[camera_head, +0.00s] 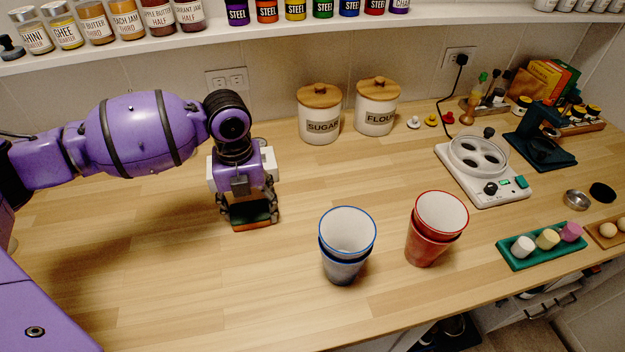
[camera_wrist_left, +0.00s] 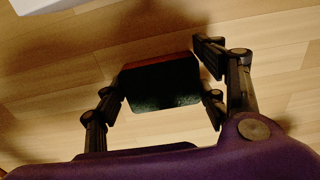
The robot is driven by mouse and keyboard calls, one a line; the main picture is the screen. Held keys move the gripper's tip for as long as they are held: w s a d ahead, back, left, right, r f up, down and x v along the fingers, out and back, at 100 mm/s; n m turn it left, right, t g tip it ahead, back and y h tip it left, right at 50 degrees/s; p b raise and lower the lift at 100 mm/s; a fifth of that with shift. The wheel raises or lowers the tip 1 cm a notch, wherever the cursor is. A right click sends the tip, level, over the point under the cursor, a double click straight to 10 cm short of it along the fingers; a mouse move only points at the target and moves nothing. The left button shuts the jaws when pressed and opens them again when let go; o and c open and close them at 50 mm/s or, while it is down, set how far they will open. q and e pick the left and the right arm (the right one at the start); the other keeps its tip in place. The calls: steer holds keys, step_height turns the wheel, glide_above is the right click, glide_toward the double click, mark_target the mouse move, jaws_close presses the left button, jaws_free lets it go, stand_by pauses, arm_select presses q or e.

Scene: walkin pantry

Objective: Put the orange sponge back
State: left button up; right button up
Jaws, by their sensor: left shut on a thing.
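The orange sponge (camera_head: 251,226) shows a dark green face and a reddish-orange edge. It is low over the wooden counter, on the left side of the head view; I cannot tell whether it touches the counter. My left gripper (camera_head: 248,214) points down and is shut on it, with fingers on both sides. In the left wrist view the sponge (camera_wrist_left: 162,84) sits between the fingertips, its dark face towards the camera and its orange edge at the top. My right gripper is not in view.
A blue cup stack (camera_head: 343,262) and a red cup stack (camera_head: 424,245) stand right of my gripper. Sugar (camera_head: 320,127) and flour (camera_head: 376,117) canisters stand at the back wall. A green tray (camera_head: 516,263) and a white appliance (camera_head: 487,187) are farther right. The counter's left front is clear.

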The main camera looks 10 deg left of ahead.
mark_target(249, 208)
arm_select(q)
steer(key=shift+s, duration=0.1)
steer(key=shift+f, duration=0.2)
steer(key=o, duration=1.2)
steer(key=shift+r, duration=0.1)
step_height(249, 208, up, 12)
steer(key=shift+r, duration=0.15)
